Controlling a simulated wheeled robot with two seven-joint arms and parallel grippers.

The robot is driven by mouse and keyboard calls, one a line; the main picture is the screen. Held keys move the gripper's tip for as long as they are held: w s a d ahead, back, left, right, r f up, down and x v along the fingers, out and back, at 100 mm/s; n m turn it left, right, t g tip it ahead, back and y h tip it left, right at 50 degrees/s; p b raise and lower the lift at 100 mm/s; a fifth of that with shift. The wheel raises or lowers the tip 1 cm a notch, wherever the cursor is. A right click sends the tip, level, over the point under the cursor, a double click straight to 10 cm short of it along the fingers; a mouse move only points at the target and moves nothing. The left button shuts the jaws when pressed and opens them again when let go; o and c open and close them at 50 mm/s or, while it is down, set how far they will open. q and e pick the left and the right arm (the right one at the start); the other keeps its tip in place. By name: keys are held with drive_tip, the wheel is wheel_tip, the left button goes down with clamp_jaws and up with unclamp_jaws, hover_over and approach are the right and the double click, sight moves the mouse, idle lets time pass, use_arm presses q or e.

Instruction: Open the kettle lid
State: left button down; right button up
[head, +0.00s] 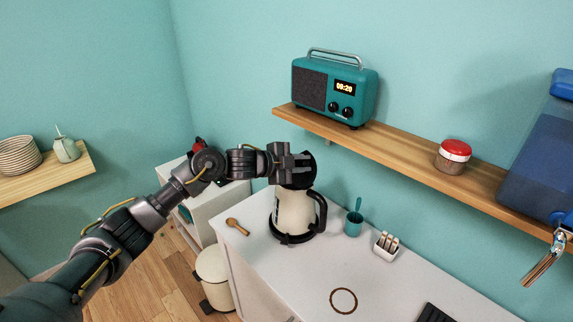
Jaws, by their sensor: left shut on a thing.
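The kettle (293,214) has a cream body with a black handle on its right side and a black base. It stands upright near the far left end of the white counter. Its black lid (306,178) shows at the top of the kettle and looks tilted up. My left gripper (299,161) is at the lid and is shut on it. The gripper hides part of the lid, and the lid's far edge and hinge are hard to make out. My right gripper is not in view.
On the counter (295,266) are a wooden spoon (237,226), a teal cup (353,224), a white rack (386,244) and a dark ring (343,300). A wooden shelf (400,145) above holds a teal radio (335,88) and a red-lidded jar (453,155). A bin (214,280) stands on the floor.

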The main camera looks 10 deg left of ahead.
use_arm(q)
drive_tip(key=shift+s+d+m, duration=0.2)
drive_tip(key=shift+d+m, duration=0.15)
drive_tip(key=shift+m, duration=0.05)
drive_tip(key=shift+s+d+r, duration=0.1)
drive_tip(key=shift+s+d, duration=0.05)
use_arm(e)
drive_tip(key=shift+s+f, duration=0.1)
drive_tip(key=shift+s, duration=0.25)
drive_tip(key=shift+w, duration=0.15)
